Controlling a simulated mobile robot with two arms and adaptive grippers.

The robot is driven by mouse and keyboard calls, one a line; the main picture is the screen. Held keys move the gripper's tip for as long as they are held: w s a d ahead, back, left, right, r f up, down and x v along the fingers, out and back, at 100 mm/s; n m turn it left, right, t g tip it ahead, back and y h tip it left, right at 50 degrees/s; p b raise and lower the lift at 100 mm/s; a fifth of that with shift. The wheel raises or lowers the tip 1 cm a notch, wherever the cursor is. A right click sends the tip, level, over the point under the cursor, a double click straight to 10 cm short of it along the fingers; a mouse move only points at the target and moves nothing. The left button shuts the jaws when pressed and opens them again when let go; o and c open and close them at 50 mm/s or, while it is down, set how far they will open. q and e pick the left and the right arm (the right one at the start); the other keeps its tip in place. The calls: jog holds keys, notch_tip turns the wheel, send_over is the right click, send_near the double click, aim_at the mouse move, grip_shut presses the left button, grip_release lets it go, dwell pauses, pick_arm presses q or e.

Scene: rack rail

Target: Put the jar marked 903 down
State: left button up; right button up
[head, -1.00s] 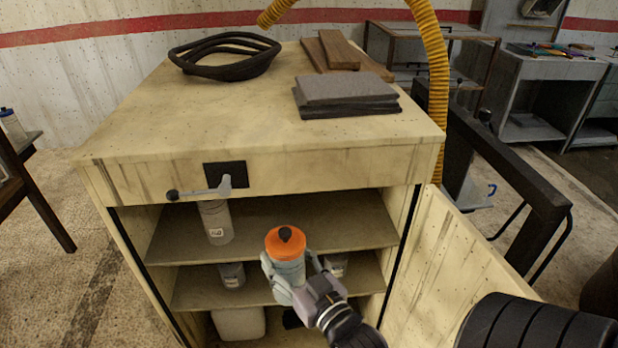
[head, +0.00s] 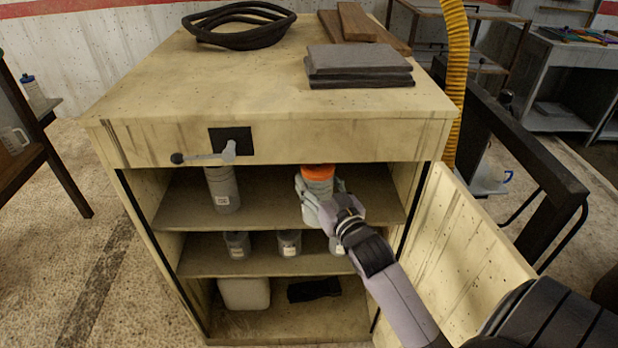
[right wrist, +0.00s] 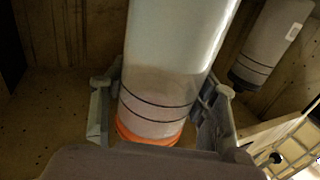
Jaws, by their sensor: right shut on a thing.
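A jar with an orange lid (head: 319,172) is held upright in my right gripper (head: 321,187), at the right part of the upper shelf (head: 268,190) of the open cabinet. In the right wrist view the jar (right wrist: 170,55) fills the middle, pale with dark rings, and the gripper's fingers (right wrist: 163,95) close on both sides of it near the orange lid. No number shows on it. The gripper and arm hide the jar's lower part in the head view, so I cannot tell whether its base touches the shelf. My left gripper is not in view.
A grey labelled jar (head: 222,188) stands to the left on the upper shelf, with clear shelf between. Lower shelf jars (head: 237,245) (head: 289,243) stand below. A white container (head: 243,293) is at the bottom. The open door (head: 465,255) stands close to the right of my arm.

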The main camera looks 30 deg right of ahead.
jog(key=shift+w+d, duration=0.15)
jog(key=shift+w, duration=0.45)
jog(key=w+b, duration=0.3)
jog(key=shift+w+d+f, duration=0.15)
jog(key=shift+d+f, duration=0.1)
jog(key=shift+f, duration=0.1)
jog(key=o, duration=1.5)
jog(key=shift+o, duration=0.2)
jog(key=shift+r, duration=0.1)
